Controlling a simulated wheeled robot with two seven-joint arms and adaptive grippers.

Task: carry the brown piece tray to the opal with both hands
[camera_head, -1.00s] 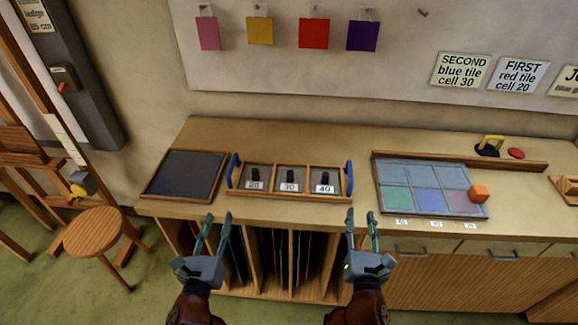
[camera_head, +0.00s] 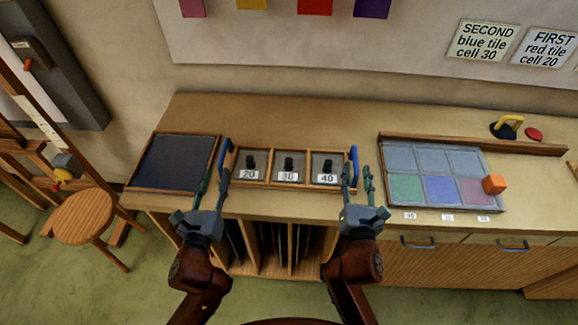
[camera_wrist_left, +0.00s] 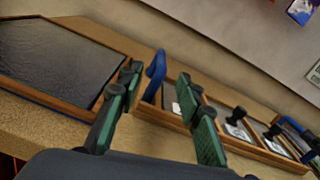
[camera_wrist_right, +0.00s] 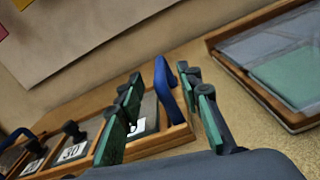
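The brown piece tray (camera_head: 266,183) lies on the bench, with three cells labelled 20, 30 and 40, each holding a dark knob. It has a blue left handle (camera_head: 225,155) and a blue right handle (camera_head: 354,163). My left gripper (camera_head: 214,180) is open at the left handle, which shows between its fingers in the left wrist view (camera_wrist_left: 155,75). My right gripper (camera_head: 357,175) is open at the right handle, seen between its fingers in the right wrist view (camera_wrist_right: 165,85). Neither gripper is closed on a handle. I cannot tell which surface is the opal.
A dark framed panel (camera_head: 174,163) lies just left of the tray. A framed panel of coloured tiles (camera_head: 422,160) lies to the right, with an orange cube (camera_head: 494,184) on its edge. A yellow-handled tool (camera_head: 508,127) and red disc (camera_head: 534,134) are at the back right.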

